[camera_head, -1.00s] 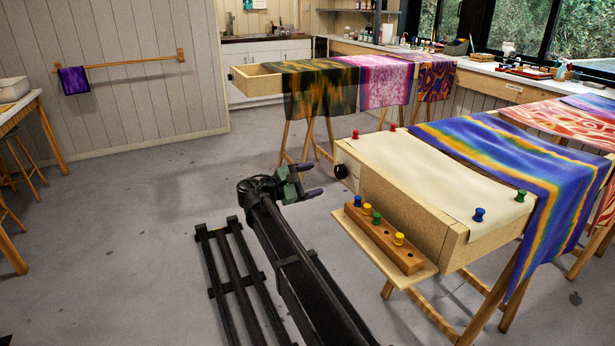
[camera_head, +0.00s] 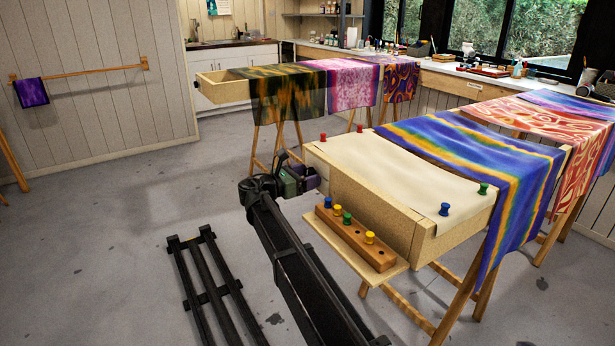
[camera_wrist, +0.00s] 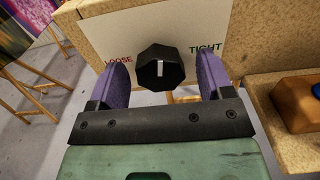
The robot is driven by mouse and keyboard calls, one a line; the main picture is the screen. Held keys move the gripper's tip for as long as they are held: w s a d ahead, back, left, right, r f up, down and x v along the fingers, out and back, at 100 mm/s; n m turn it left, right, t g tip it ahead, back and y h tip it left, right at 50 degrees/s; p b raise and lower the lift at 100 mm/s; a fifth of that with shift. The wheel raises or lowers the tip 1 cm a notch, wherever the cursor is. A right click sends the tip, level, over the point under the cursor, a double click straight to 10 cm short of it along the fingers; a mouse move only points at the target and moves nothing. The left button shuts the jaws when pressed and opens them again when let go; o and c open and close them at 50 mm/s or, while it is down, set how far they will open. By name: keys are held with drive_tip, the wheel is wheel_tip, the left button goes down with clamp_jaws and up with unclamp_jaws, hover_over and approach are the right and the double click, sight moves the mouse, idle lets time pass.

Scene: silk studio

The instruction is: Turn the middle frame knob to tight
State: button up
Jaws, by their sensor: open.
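The frame (camera_head: 375,205) has a cream cloth pinned on it. Its black faceted knob (camera_wrist: 160,67) shows in the wrist view on a pale plate (camera_wrist: 125,32), with LOOSE at left and TIGHT at right. The knob's short white mark stands upright in the picture, between the two words. My gripper (camera_wrist: 162,80) is open, with one purple finger on each side of the knob and visible gaps between. In the head view my gripper (camera_head: 306,176) is at the frame's left end and hides the knob.
A wooden block (camera_head: 348,232) with several coloured pins sits on a ledge (camera_head: 385,275) at the frame's near side, close to my arm. Another frame (camera_head: 222,92) with draped cloths stands behind. Open floor (camera_head: 130,225) lies to the left.

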drive_tip(key=shift+w+d, duration=0.1)
drive_tip(key=shift+d, duration=0.05)
drive_tip(key=c, duration=0.9)
drive_tip(key=shift+c, duration=0.2)
drive_tip(key=shift+m, duration=0.4)
drive_tip(key=m, duration=0.3)
drive_tip(key=shift+m, duration=0.3)
drive_tip(key=m, duration=0.3)
drive_tip(key=shift+m, duration=0.3)
drive_tip(key=m, duration=0.3)
drive_tip(key=shift+m, duration=2.1)
